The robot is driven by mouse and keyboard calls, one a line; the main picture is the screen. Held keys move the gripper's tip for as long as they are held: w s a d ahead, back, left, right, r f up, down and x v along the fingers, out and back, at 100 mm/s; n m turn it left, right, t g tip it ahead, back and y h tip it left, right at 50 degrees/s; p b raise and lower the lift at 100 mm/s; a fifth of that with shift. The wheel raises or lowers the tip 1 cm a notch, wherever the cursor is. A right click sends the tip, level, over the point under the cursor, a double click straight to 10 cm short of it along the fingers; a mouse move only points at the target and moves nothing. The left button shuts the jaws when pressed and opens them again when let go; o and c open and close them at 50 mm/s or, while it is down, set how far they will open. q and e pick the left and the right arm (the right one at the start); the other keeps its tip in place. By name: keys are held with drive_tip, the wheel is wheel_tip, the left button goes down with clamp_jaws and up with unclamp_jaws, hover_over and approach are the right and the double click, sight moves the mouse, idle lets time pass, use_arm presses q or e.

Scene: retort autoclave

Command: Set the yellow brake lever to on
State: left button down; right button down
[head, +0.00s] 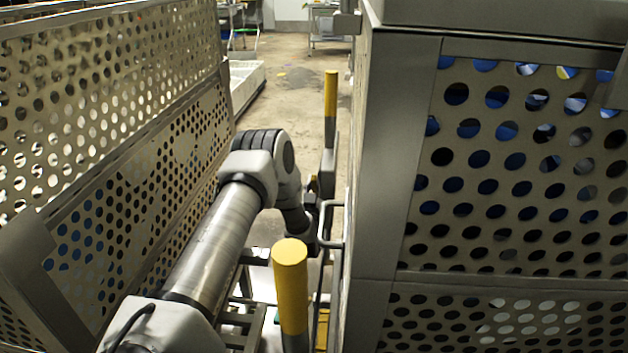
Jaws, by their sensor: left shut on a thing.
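My left arm reaches in from the lower left between the two perforated metal baskets. Its dark gripper (314,218) is at the gap by the right basket, next to a grey loop handle (322,226). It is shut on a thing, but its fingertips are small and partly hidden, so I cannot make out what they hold. I cannot clearly pick out the yellow brake lever. A yellow post (290,285) stands upright in front of the gripper, and a second yellow post (331,98) stands upright beyond it. My right gripper is not in view.
The right perforated basket (400,150) and the left perforated basket (150,110) leave a narrow aisle between them. Low metal framing (250,322) lies under my arm. Open floor (298,95) lies beyond, with a white low tub (247,85) and a trolley (328,40) at the back.

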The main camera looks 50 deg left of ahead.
use_arm(q)
drive_tip(key=shift+w+a+r+g+h+p, duration=0.15)
drive_tip(key=shift+r+g+p, duration=0.1)
drive_tip(key=shift+r, duration=0.1)
drive_tip(key=shift+w+a+r+g+h+p, duration=0.1)
drive_tip(key=shift+r+g+h+p, duration=0.05)
drive_tip(key=shift+r+p, duration=0.15)
drive_tip(key=shift+w+a+f+g, duration=0.15)
drive_tip(key=shift+w+g, duration=0.05)
drive_tip(key=shift+g, duration=0.1)
drive_tip(key=shift+f+h, duration=0.2)
drive_tip(key=shift+h, duration=0.1)
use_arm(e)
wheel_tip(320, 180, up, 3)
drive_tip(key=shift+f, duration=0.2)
use_arm(q)
drive_tip(key=c, duration=1.1)
unclamp_jaws()
drive_tip(key=v, duration=0.8)
drive_tip(key=shift+f, duration=0.1)
